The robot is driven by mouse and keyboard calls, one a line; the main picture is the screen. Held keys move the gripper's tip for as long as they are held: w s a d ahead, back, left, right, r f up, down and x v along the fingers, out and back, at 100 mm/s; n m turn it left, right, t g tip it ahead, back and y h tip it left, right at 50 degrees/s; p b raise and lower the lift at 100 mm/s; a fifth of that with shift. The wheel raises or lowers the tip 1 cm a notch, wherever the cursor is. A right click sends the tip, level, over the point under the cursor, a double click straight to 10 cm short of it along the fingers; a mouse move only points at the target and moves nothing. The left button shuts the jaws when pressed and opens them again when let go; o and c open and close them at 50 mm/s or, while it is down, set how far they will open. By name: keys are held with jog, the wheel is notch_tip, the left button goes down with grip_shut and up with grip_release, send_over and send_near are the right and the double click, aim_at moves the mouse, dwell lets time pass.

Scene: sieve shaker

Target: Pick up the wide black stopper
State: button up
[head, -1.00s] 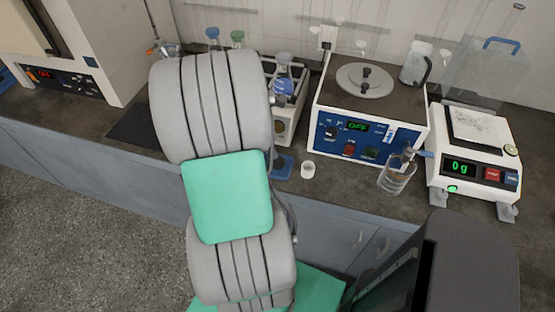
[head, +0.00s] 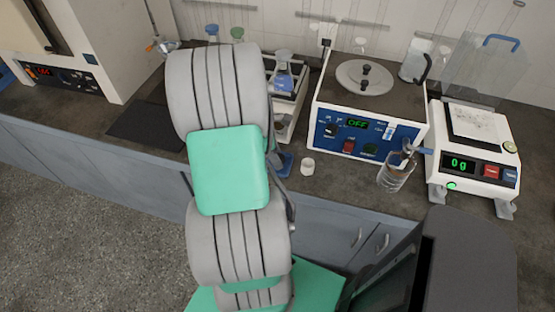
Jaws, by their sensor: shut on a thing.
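I cannot make out the wide black stopper in the head view. My gripper is hidden behind my own grey and green arm, which covers the left middle of the counter. Whatever is between its jaws is hidden too. Two small black knobs (head: 365,76) show on the round lid of the white and blue machine; I cannot tell whether either is a stopper.
The machine (head: 364,134) reads OFF. A small white cup (head: 308,167) stands in front. A flask rack (head: 290,105) is partly behind my arm. A dark mat (head: 143,125) lies left.

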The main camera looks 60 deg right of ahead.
jog(key=c, duration=0.4)
